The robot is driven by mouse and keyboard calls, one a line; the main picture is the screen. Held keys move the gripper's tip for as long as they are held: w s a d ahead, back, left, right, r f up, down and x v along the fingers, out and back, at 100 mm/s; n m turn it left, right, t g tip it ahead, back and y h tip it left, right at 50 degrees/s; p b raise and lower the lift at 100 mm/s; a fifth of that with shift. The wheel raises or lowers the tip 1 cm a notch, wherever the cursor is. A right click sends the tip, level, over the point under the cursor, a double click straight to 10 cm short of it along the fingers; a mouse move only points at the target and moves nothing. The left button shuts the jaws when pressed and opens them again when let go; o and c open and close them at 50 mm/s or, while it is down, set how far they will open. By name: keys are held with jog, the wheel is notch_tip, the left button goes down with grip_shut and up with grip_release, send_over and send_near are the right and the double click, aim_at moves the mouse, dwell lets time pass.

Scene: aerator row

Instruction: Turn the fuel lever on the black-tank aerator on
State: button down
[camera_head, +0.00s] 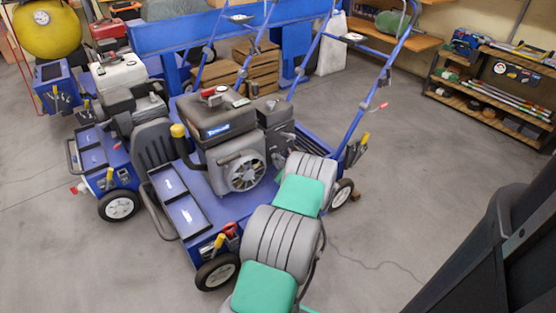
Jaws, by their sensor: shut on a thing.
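The black-tank aerator (205,207) stands in the middle, a blue machine with a grey engine. Its black tank (215,117) sits on top. The fan cover (245,171) faces me. I cannot make out the fuel lever or its position; the engine's right side is partly behind my arm. My grey and green arm reaches up from the bottom centre to that side. My gripper is hidden beyond the arm's far links, so I cannot see its jaws or what they touch.
A white-tank aerator (119,73) stands behind to the left. The black-tank aerator's blue handlebar (365,105) rises on the right. Wooden crates (257,68) stand behind. A shelf rack (490,90) is at the far right. Open floor (410,170) lies on the right.

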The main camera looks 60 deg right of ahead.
jog(key=m+y, duration=0.1)
jog(key=m, duration=0.2)
jog(key=shift+s+d+t+y, duration=0.1)
jog(key=shift+d+t+y, duration=0.1)
jog(key=shift+t+y, duration=0.15)
jog(key=shift+d+r+m+t+y+b, duration=0.1)
jog(key=shift+m+t+y+b, duration=0.25)
jog(key=shift+m+y+b, duration=0.8)
jog(key=shift+m, duration=0.25)
jog(key=c, duration=1.5)
grip_release()
jog(key=shift+o, duration=0.2)
